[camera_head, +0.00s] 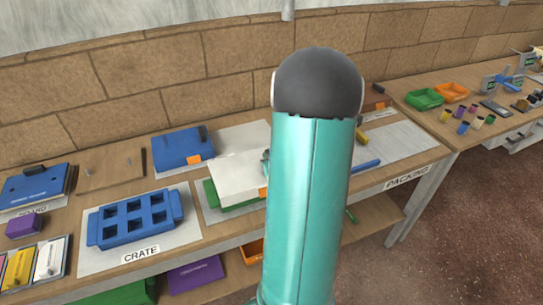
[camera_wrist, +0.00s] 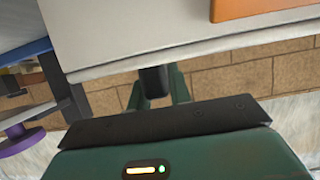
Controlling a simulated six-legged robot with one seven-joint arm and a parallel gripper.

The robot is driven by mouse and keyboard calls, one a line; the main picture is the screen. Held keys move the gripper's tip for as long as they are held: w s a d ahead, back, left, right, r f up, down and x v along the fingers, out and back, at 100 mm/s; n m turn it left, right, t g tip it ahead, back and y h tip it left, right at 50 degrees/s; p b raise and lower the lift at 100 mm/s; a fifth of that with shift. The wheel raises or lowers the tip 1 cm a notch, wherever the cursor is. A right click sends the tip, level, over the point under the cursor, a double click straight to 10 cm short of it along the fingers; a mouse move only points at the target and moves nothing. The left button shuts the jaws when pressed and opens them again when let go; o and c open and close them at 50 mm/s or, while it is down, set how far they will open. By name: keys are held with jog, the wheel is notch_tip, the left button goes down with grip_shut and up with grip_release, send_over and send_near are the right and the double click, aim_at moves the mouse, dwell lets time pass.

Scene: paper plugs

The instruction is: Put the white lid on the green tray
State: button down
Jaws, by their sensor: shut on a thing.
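The white lid (camera_head: 235,178) is over the green tray (camera_head: 212,194) in the head view, with an orange label at its right side. Green shows along the lid's left and front edges; I cannot tell whether the lid touches the tray. My gripper (camera_head: 266,162) is at the lid's right edge, mostly hidden behind my arm. In the wrist view, the lid (camera_wrist: 140,30) fills the top, its orange label (camera_wrist: 260,8) at the upper right. My gripper (camera_wrist: 155,88) is shut on the lid there. The tray cannot be made out in the wrist view.
A blue crate (camera_head: 135,219) stands left of the tray, and a blue box (camera_head: 183,148) with an orange label behind it. A blue bar (camera_head: 364,166) lies to the right. Bare mat (camera_head: 400,145) shows near the PACKING label. A brick wall (camera_head: 150,80) closes off the back.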

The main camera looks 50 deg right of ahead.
jog(key=shift+f, duration=0.6)
dwell(0.6)
jog(key=c, duration=1.2)
grip_release()
